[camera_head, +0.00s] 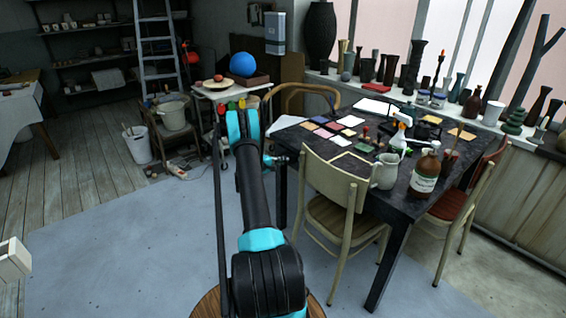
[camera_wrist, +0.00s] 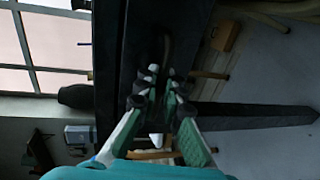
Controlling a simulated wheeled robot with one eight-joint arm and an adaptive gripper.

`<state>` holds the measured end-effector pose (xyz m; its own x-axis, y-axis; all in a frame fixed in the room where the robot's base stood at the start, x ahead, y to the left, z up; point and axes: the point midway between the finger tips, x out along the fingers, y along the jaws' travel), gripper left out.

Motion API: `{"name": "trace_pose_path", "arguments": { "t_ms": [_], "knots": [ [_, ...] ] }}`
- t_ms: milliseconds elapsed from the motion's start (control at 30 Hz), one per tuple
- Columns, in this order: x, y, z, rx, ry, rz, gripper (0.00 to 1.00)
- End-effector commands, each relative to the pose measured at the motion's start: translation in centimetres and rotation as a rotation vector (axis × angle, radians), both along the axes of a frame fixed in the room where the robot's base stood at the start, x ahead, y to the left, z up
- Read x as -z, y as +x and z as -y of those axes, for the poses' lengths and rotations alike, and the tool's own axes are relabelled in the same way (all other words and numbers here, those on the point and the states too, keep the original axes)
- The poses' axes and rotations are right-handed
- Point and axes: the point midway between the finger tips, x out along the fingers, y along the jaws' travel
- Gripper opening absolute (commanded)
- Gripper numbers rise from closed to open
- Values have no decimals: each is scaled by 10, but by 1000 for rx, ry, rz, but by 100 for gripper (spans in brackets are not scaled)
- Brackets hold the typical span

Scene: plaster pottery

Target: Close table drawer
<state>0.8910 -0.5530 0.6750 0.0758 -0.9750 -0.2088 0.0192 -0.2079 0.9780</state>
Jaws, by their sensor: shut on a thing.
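The dark table (camera_head: 290,140) stands right of my arm in the head view. The wrist view is turned sideways and shows the table's dark front (camera_wrist: 125,45) close up. A curved dark drawer handle (camera_wrist: 166,48) is on it, just ahead of my gripper's fingertips. My gripper (camera_wrist: 162,80) has its fingers closed together at the handle's near end and appears shut on it. In the head view my gripper (camera_head: 282,160) is small at the table's left edge. The drawer's gap is too dark to judge how far out it is.
A cream chair (camera_head: 340,180) stands at the table's front side, and a wooden chair (camera_head: 300,92) behind its far left corner. Bottles, including a brown one (camera_head: 426,172), and color tiles cover the tabletop. A table leg (camera_wrist: 250,115) is right of the fingers. Open floor lies left.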

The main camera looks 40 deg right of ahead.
Motion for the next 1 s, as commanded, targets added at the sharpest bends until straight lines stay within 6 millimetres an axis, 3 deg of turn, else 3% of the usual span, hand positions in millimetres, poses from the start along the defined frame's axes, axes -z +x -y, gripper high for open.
{"name": "trace_pose_path", "arguments": {
  "t_ms": [267, 500, 533, 600, 1000],
  "knots": [
    [0, 3, 41, 0, 0, 1, 0],
    [0, 4, 42, -2, -1, 0, 0],
    [-1, 4, 42, -2, -1, 0, 9],
    [-1, 4, 42, -2, -1, 1, 17],
    [-1, 3, 36, -1, -1, 0, 17]
  ]
}}
